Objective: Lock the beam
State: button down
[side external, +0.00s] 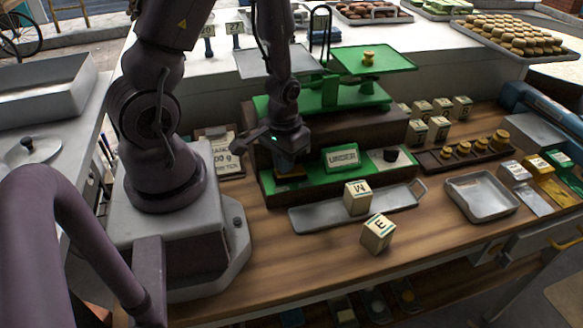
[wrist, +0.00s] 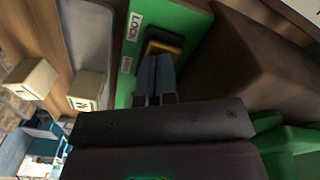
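The green balance scale (side external: 330,95) stands on a dark base. Its right green pan (side external: 385,60) holds a brass weight (side external: 368,58). A green panel (side external: 312,178) along the base front carries a sign (side external: 341,157) that seems to read unlocked. In the wrist view, the panel (wrist: 128,90) has a LOCK label (wrist: 135,27) beside a black and yellow lever or slider (wrist: 165,47). My gripper (wrist: 156,60) points down at this slider with its fingers close together, at or touching its near edge. The slider is mostly hidden by my gripper (side external: 290,170) in the side view.
Two lettered cubes, M (side external: 357,197) and E (side external: 377,233), stand before the panel, M on a grey tray (side external: 310,218). A dark round knob (side external: 391,155) is on the panel's right. A weight rack (side external: 440,158) and empty metal tray (side external: 465,185) lie right.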

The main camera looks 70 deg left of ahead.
jog(key=shift+f, duration=0.1)
jog(key=shift+r, duration=3.5)
jog(key=shift+s+d+g, duration=0.2)
jog(key=shift+s+g, duration=0.1)
jog(key=shift+s, duration=0.15)
jog(key=d+r+m+t, duration=0.3)
jog(key=d+r, duration=0.1)
jog(key=r, duration=0.6)
jog(key=s+d+r+m+t, duration=0.1)
jog(key=d+r+m+t, duration=0.2)
jog(key=r, duration=0.8)
jog(key=shift+d+r, duration=0.3)
jog(key=shift+d, duration=0.65)
